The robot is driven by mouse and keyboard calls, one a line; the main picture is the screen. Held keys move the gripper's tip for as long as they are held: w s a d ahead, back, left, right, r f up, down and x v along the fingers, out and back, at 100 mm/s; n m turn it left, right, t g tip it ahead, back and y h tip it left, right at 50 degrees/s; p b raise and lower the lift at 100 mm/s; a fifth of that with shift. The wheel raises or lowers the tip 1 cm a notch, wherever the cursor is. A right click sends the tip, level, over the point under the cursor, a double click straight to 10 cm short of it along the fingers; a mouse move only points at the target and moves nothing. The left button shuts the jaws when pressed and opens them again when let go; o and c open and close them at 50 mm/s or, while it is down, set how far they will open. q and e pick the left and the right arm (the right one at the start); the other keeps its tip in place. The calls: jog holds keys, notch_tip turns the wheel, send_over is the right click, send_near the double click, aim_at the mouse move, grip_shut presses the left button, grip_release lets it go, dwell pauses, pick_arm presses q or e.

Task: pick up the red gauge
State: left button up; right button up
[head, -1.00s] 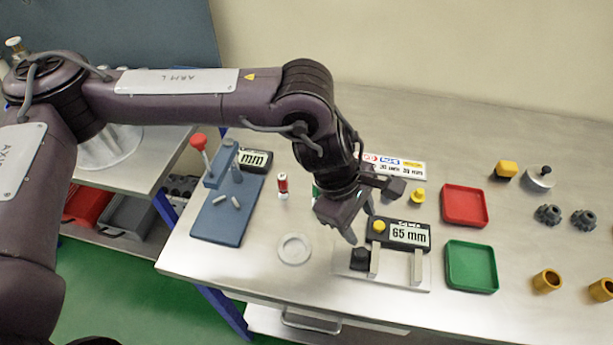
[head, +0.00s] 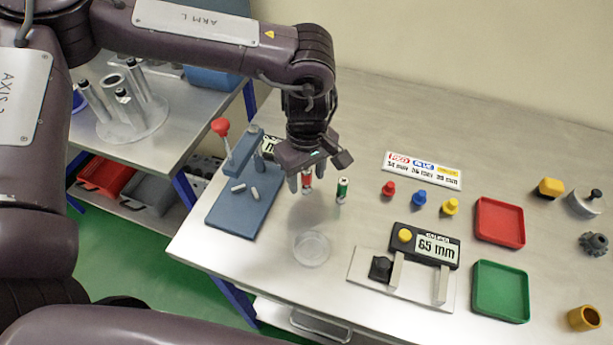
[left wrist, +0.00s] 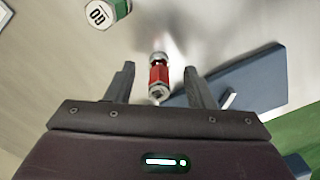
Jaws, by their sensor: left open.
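The red gauge (head: 307,181), a small upright cylinder with a red middle and silver ends, stands on the table right of the blue press. In the head view it is partly hidden by my left gripper (head: 305,186), whose fingers are above and around it. In the left wrist view the red gauge (left wrist: 158,76) lies between the two spread fingers of my left gripper (left wrist: 159,70), with a gap on each side. The left gripper is open and holds nothing. My right gripper is not in view.
A green gauge (head: 343,190) stands close to the right. The blue press (head: 232,212) with its red-knobbed lever is close on the left. A clear round dish (head: 311,249) and the 65 mm display (head: 426,246) are nearer the front. Red (head: 499,222) and green (head: 500,291) trays lie right.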

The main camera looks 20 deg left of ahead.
pick_arm(q)
jog(key=shift+f, duration=0.4)
jog(key=shift+c, duration=0.2)
jog(key=c, duration=1)
grip_shut()
jog(key=shift+r, duration=0.15)
